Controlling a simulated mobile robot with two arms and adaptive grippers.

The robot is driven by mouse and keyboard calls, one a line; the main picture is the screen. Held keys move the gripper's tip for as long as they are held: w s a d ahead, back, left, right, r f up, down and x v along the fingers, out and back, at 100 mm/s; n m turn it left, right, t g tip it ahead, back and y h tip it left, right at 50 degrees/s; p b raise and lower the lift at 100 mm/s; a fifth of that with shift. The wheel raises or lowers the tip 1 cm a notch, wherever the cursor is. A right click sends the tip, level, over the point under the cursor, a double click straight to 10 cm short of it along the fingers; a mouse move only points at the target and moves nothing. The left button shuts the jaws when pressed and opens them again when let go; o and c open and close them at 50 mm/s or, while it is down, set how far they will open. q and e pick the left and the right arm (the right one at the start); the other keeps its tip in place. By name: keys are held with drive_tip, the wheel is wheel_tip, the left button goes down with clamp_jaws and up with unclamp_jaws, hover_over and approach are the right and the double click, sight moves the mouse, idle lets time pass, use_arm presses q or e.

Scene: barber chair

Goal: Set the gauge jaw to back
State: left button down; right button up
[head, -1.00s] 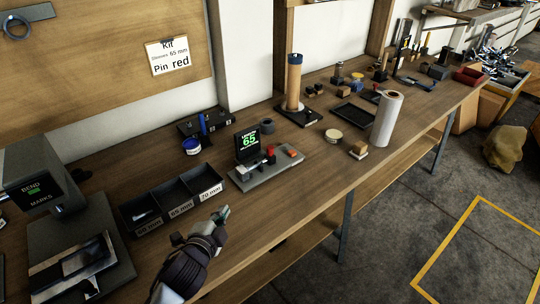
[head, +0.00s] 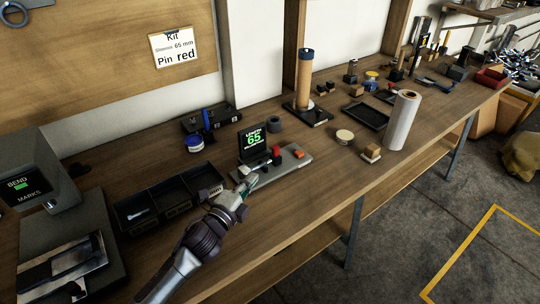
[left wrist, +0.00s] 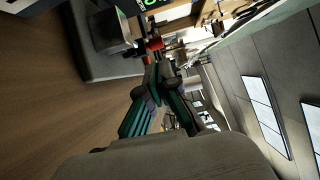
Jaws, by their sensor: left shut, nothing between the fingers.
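The gauge (head: 293,168) is a grey plate on the bench with a dark display (head: 252,143) reading a green 65. A red knob (head: 276,152) and an orange-red block (head: 299,154) sit on it. A light metal piece at its left end is probably the jaw, partly hidden by my gripper. My left gripper (head: 249,183) is shut and empty at the gauge's front left edge; I cannot tell if it touches. In the left wrist view its fingers (left wrist: 155,75) are together beside the gauge plate (left wrist: 92,66), below the red knob (left wrist: 155,43). My right gripper is not in view.
A black bin tray (head: 128,229) lies left of the gauge, partly behind my left arm. A round tin (head: 345,136), small block (head: 371,153) and white roll (head: 403,120) stand to the right. Bare bench lies in front.

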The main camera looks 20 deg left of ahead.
sight(278, 151)
use_arm(q)
drive_tip(key=w, duration=0.3)
drive_tip(key=w+d, duration=0.1)
drive_tip(key=w, duration=0.3)
drive_tip(key=w+d, duration=0.1)
drive_tip(key=w, duration=0.3)
drive_tip(key=shift+w+d+p, duration=0.1)
drive_tip(key=shift+p, duration=0.25)
drive_tip(key=shift+w+d+b, duration=0.65)
drive_tip(key=shift+w, duration=0.15)
drive_tip(key=shift+w+d, duration=0.1)
drive_tip(key=shift+w, duration=0.05)
drive_tip(key=shift+r, duration=0.1)
